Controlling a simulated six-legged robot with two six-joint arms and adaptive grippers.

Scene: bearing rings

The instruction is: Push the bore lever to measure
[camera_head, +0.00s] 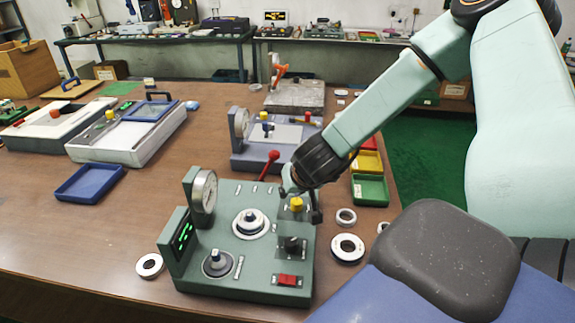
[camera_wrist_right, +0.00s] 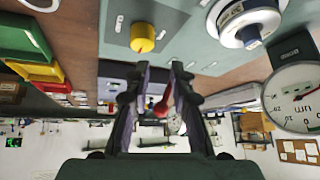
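The green measuring station (camera_head: 235,275) stands on the brown table, with a round dial gauge (camera_head: 204,192) at its left back and a white ring seat (camera_head: 250,223) on top. A lever with a red ball (camera_head: 272,156) rises at its back edge. My right gripper (camera_head: 301,204) is above the station's right back, close to the yellow knob (camera_head: 297,203). In the wrist view, its two fingers (camera_wrist_right: 160,72) are apart, and the red lever (camera_wrist_right: 161,106) shows in the gap between them; contact cannot be told. The wrist view also shows the dial gauge (camera_wrist_right: 296,98). My left gripper is out of view.
Loose rings lie right of the station (camera_head: 347,248) and left of it (camera_head: 150,265). A green bin (camera_head: 369,190) and yellow bin stand at the right. A second gauge station (camera_head: 252,160) is behind. A blue tray (camera_head: 90,184) lies left, with clear table around it.

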